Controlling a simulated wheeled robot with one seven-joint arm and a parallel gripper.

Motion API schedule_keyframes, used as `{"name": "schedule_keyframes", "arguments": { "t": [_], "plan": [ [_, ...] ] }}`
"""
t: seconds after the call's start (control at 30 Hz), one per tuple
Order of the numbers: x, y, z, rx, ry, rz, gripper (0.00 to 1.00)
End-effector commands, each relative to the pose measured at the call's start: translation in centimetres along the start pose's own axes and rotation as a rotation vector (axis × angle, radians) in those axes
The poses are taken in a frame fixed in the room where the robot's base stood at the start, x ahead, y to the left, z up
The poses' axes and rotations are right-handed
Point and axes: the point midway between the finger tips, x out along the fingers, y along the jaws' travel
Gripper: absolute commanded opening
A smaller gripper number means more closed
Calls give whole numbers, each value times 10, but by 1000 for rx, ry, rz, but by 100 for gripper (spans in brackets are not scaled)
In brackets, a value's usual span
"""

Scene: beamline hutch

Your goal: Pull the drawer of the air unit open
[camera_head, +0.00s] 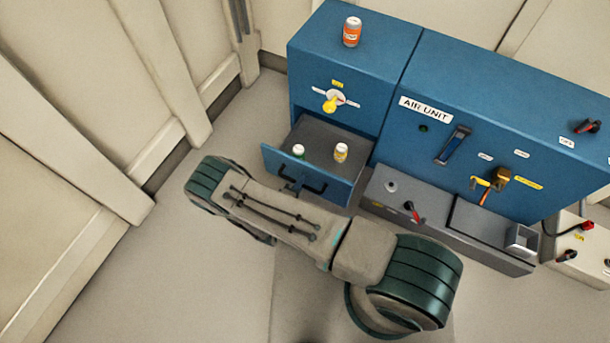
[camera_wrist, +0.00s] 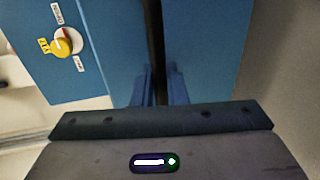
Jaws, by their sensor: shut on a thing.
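The blue air unit (camera_head: 420,101) stands at the back, with a white AIR UNIT label. Its drawer (camera_head: 320,178), at the lower left of the unit, is pulled out, showing a grey inside. A dark bar handle (camera_head: 316,187) is on the drawer's front. In the wrist view, my gripper's dark body fills the bottom and the grip itself is unclear.
An orange can (camera_head: 352,31) stands on top of the unit. A yellow knob (camera_head: 331,101) sits above the drawer, also in the wrist view (camera_wrist: 62,46). A grey ledge with a red-handled lever (camera_head: 412,211) is right of the drawer. Floor to the left is clear up to the wall.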

Motion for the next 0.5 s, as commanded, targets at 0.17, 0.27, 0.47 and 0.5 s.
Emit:
{"name": "schedule_keyframes", "arguments": {
  "t": [0.17, 0.27, 0.47, 0.5],
  "plan": [
    [-7, -2, 3, -5, -6, 0, 0],
    [-8, -2, 3, -5, -7, 0, 0],
    [-8, -3, 4, -5, -8, 0, 0],
    [-8, -3, 4, -5, -8, 0, 0]
  ]
}}
